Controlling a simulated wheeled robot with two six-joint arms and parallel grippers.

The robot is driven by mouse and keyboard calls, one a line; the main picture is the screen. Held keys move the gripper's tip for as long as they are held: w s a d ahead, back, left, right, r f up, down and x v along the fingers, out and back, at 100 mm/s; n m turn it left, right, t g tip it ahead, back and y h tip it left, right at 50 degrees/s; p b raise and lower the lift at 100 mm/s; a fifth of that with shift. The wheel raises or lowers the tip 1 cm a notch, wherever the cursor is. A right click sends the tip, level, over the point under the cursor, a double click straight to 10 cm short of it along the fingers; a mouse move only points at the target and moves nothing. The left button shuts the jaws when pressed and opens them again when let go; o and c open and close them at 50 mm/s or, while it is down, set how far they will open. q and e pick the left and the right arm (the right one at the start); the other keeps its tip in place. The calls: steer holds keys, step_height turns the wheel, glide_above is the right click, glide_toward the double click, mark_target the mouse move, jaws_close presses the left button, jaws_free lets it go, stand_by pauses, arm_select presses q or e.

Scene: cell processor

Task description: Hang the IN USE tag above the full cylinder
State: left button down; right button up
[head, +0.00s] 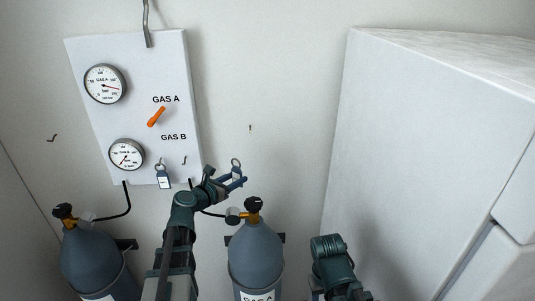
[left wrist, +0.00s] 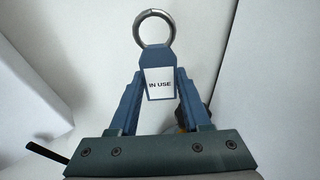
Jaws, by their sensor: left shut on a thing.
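My left gripper (head: 233,181) is shut on the IN USE tag (left wrist: 159,80), a blue tag with a white label and a metal ring at its top. The tag is upright between the fingers, with the ring (head: 236,163) clear above them. The gripper is in front of the wall, above and left of the right cylinder (head: 256,255). A small hook (head: 250,128) is on the wall above that cylinder. The left cylinder (head: 88,262) has another hook (head: 52,138) above it. My right arm shows at the bottom, but its fingers cannot be made out.
A white panel (head: 140,70) carries gauge A (head: 105,84), gauge B (head: 126,154), an orange lever (head: 156,117) and a small hook (head: 184,160). Another tag (head: 163,180) hangs at its lower edge. A large white cabinet (head: 420,130) fills the right side.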

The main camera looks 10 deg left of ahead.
arm_select(q)
steer(key=shift+d+r, duration=0.15)
steer(key=shift+d, duration=0.05)
steer(key=w+d+r+n+t+y+p, duration=0.1)
steer(key=d+r+n+y+p, duration=0.2)
steer(key=r+p, duration=0.5)
steer(key=shift+w+d+r+n+y+p, duration=0.25)
steer(key=shift+w+d+n+y+p, duration=0.15)
steer(key=shift+d+y, duration=0.55)
steer(key=shift+w+a, duration=0.2)
steer(key=shift+w+a+f+b, duration=0.1)
steer(key=shift+w+a, duration=0.2)
steer(key=shift+w, duration=0.75)
steer(key=shift+w+a+f+b, duration=0.15)
steer(key=shift+w+a, duration=0.2)
steer(key=shift+w, duration=0.75)
steer(key=shift+w+a+f+b, duration=0.1)
steer(key=shift+w+a, duration=0.2)
steer(key=shift+w, duration=0.75)
steer(key=shift+f+b, duration=0.35)
steer(key=shift+b, duration=0.05)
steer(key=shift+w+a+f+b, duration=0.1)
steer(key=shift+w+f+b, duration=0.35)
steer(key=shift+f, duration=0.25)
